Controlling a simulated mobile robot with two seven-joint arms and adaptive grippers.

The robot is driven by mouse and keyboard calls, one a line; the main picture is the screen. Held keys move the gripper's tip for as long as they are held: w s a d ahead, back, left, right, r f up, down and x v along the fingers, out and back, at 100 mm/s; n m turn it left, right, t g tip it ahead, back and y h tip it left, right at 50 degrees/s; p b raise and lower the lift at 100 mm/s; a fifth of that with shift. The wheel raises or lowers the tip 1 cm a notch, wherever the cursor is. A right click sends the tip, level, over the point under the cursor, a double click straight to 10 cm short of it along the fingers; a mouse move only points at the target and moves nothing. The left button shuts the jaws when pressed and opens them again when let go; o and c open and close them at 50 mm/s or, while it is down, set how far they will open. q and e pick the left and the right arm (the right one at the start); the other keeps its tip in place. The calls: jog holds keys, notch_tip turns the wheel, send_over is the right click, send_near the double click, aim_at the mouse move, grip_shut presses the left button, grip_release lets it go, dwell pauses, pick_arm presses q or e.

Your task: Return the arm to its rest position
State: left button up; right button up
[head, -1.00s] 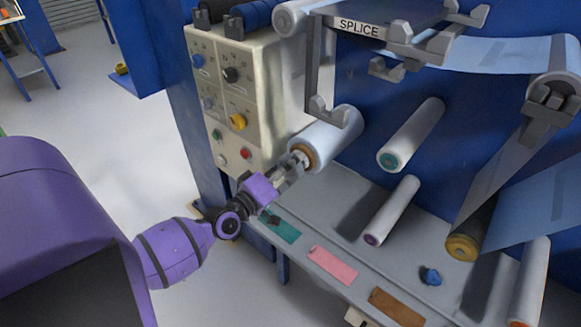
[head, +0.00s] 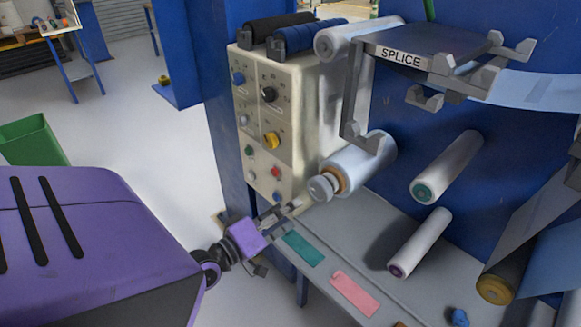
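My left gripper (head: 288,211) is at the end of my purple arm, in front of the control panel's lower edge. Its fingers look apart, with nothing seen between them. It is a short way left of and below the light-blue film roll (head: 362,163) and apart from it. The roll sits on the blue machine wall with a grey-white round end piece (head: 321,188) at its brown core. My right gripper is not in view.
The control panel (head: 257,130) with knobs and buttons stands just behind the gripper. A grey shelf (head: 345,240) with teal (head: 303,249) and pink (head: 354,293) patches lies to the right. White rollers (head: 447,168) stick out above it. A green bin (head: 33,142) stands on open floor at left.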

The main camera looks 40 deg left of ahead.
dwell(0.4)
pick_arm(q)
jog(key=s+d+f+m+g+p, duration=0.4)
jog(key=s+d+f+m+g, duration=0.2)
jog(key=s+d+f+m, duration=0.55)
jog(key=s+d+f+g+p, duration=0.1)
jog(key=s+d+p, duration=0.2)
jog(key=s, duration=0.4)
jog(key=s+d+f+g+y+p, duration=0.1)
jog(key=s+d+g+p, duration=0.1)
jog(key=s, duration=0.6)
jog(key=shift+d+p, duration=0.45)
jog(key=shift+d, duration=0.5)
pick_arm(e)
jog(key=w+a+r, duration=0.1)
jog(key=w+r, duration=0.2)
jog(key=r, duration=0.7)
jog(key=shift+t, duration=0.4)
pick_arm(q)
jog(key=shift+o, duration=0.3)
jog(key=shift+w, duration=0.1)
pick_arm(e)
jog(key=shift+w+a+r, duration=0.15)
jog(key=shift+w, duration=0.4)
pick_arm(q)
jog(key=shift+f, duration=0.1)
